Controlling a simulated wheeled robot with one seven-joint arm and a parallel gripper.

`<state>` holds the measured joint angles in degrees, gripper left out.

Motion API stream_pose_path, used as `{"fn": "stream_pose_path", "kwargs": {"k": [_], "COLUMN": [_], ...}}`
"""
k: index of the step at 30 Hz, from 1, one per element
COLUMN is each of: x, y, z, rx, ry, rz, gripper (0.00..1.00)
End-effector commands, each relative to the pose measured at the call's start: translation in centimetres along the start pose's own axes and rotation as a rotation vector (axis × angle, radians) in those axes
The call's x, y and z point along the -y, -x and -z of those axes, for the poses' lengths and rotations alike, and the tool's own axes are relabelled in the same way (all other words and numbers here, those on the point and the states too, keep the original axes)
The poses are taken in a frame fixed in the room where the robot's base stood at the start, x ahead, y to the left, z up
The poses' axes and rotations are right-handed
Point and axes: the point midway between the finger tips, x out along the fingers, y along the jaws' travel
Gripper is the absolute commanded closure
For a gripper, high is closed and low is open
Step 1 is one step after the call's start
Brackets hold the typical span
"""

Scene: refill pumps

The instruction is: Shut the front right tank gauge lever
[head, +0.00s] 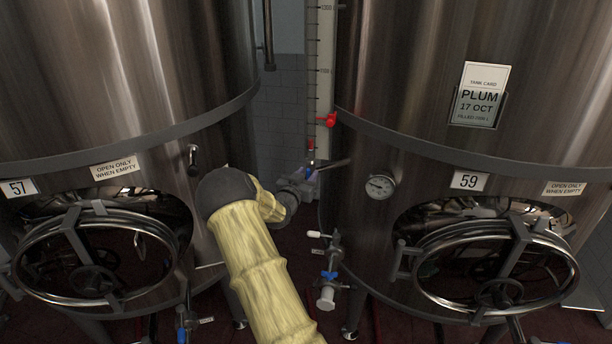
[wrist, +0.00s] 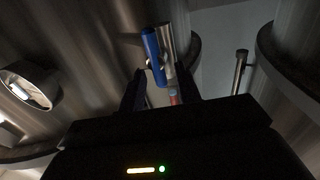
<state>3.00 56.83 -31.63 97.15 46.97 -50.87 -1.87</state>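The tall gauge strip (head: 326,60) stands between the two tanks, with a red clip (head: 327,120) on it. At its foot is a small fitting (head: 311,152) with red and blue parts. In the wrist view a blue lever (wrist: 153,55) lies against a steel cylinder. My gripper (wrist: 161,76) is open, its two dark fingers apart on either side of the lever's lower end. I cannot tell whether they touch it.
Tank 57 (head: 120,70) stands left and tank 59 (head: 420,80) right, leaving a narrow gap. A round dial (head: 380,187) sits on tank 59. A valve with a blue handle (head: 329,275) and a hatch wheel (head: 495,265) stick out at the right.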

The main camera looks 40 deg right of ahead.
Motion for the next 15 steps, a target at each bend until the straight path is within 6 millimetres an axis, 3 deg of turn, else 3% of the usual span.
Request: {"fn": "stream_pose_path", "kwargs": {"k": [1, 5, 15], "x": [0.01, 0.01, -0.05], "y": [0.02, 0.03, 0.03], "z": [0.01, 0.01, -0.11], "rx": [0.0, 0.0, 0.003], "ry": [0.0, 0.0, -0.02], "rz": [0.0, 0.0, 0.0], "gripper": [0.77, 1.0, 1.0]}}
